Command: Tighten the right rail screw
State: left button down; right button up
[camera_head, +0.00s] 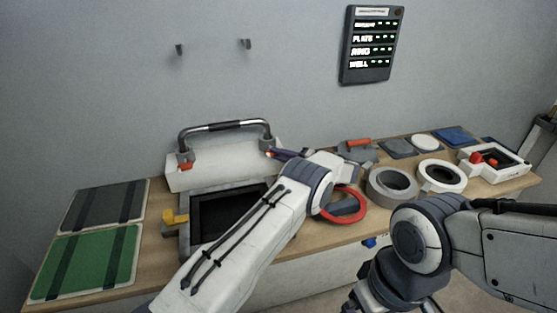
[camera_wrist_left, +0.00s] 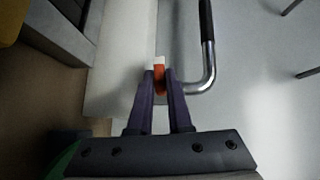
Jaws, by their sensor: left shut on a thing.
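A chrome rail (camera_head: 225,127) with a dark grip stands on a white block (camera_head: 222,172) at the back of the bench. An orange screw (camera_head: 185,166) shows at its left foot. My left gripper (camera_head: 274,153) is at the rail's right foot. In the left wrist view my left gripper (camera_wrist_left: 160,83) is shut on the orange right rail screw (camera_wrist_left: 160,74), beside the bent end of the rail (camera_wrist_left: 208,72). The screw's lower part is hidden between the fingers. My right gripper (camera_head: 372,294) hangs low in front of the bench, partly cut off, with its fingertips unclear.
A dark open well (camera_head: 228,212) with a yellow lever (camera_head: 175,217) lies before the rail. Green (camera_head: 88,262) and dark (camera_head: 103,206) panels lie left. A red ring (camera_head: 346,219), grey ring (camera_head: 377,194), white ring (camera_head: 425,187) and white box (camera_head: 483,172) stand right. A display (camera_head: 371,46) hangs above.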

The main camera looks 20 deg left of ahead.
pick_arm(q)
jog(key=shift+w+r, duration=0.1)
jog(key=shift+w, duration=0.1)
jog(key=c, duration=0.8)
grip_release()
jog(key=shift+c, duration=0.2)
jog(key=b+v, duration=0.2)
jog(key=v, duration=0.8)
jog(key=shift+s+d+b, duration=0.15)
jog(key=shift+d+b, duration=0.05)
jog(key=shift+b, duration=0.2)
